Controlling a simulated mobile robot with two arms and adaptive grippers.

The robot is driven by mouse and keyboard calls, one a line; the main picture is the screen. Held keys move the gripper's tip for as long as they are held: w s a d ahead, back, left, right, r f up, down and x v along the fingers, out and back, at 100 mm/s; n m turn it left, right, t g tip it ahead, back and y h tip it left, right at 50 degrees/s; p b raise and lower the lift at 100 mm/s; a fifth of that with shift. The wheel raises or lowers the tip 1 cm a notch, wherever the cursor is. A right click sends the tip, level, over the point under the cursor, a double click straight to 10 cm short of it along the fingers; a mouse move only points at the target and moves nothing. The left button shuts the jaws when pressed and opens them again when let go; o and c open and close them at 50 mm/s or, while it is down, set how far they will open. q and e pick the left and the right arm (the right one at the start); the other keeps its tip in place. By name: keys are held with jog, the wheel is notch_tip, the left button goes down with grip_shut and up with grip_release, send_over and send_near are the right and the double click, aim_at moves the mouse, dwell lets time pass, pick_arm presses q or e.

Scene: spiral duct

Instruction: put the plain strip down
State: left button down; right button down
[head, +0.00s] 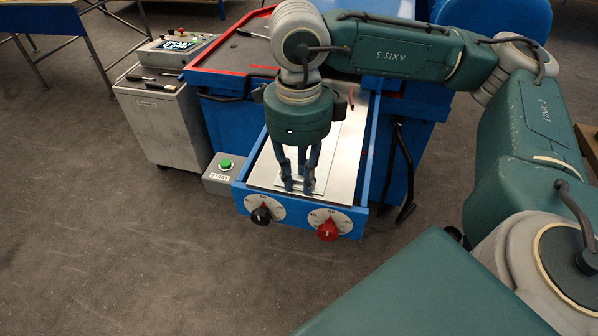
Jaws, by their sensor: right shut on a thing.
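My right gripper (298,187) points down over the near end of the blue machine's bed. Its fingertips are shut on a pale, flat metal strip (268,172), which I take to be the plain strip. The strip lies along the bed or just above it; I cannot tell whether it touches. The gripper body hides part of it. Pale metal also shows on the right side of the bed (346,160). My left gripper is not in view.
The blue machine's front has a black knob (261,215) and a red knob (328,230) on dials. A grey box with a green start button (225,164) stands to its left. A grey cabinet (160,125) with tools stands further left. The floor in front is clear.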

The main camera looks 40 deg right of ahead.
jog(key=shift+f, duration=0.15)
jog(key=c, duration=1.5)
grip_release()
jog(key=shift+c, duration=0.2)
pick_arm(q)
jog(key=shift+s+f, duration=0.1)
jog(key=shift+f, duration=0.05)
